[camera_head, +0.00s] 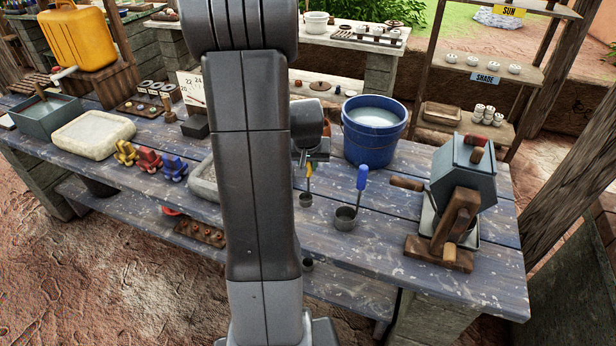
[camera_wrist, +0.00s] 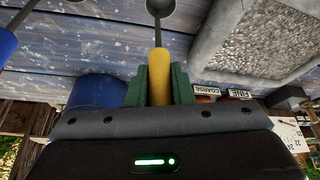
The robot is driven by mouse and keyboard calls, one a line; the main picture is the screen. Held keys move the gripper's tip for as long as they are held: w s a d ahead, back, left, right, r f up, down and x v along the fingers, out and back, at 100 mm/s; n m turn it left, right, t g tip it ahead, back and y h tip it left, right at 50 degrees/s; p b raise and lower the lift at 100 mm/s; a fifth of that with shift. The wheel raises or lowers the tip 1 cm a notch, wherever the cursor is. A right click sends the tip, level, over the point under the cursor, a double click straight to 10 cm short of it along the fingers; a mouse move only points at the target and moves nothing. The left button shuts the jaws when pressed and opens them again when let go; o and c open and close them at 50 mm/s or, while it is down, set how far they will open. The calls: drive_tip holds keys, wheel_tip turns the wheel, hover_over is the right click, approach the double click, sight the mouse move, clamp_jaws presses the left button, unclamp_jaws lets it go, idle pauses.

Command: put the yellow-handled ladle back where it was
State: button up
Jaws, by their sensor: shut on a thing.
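The yellow-handled ladle is held by my gripper (camera_wrist: 159,88). In the wrist view its yellow handle (camera_wrist: 158,66) sits between the two green fingers, with the metal stem and cup (camera_wrist: 160,8) beyond them. In the head view, my gripper (camera_head: 312,160) is partly behind my arm; the ladle's yellow handle (camera_head: 309,172) hangs below it and its small cup (camera_head: 306,200) is low over the blue bench (camera_head: 400,250). I cannot tell whether the cup touches the bench. A blue-handled ladle (camera_head: 361,180) with a larger cup stands to the right.
A blue bucket (camera_head: 374,130) of pale liquid stands behind the ladles. A crank-handled box (camera_head: 462,190) is at the right end. A grey rough-filled tray (camera_head: 202,182) is left of my gripper, partly hidden by my arm; it also shows in the wrist view (camera_wrist: 262,40).

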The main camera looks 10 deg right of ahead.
sight(308, 174)
drive_tip(key=shift+s+f, duration=0.1)
drive_tip(key=shift+f, duration=1.8)
drive_tip(key=shift+f, duration=0.15)
drive_tip(key=o, duration=0.9)
drive_tip(key=shift+r, duration=0.3)
drive_tip(key=v, duration=1.1)
drive_tip(key=shift+s+a+r, duration=0.1)
drive_tip(key=shift+s+r, duration=0.15)
drive_tip(key=shift+r, duration=0.1)
drive_tip(key=shift+f, duration=0.1)
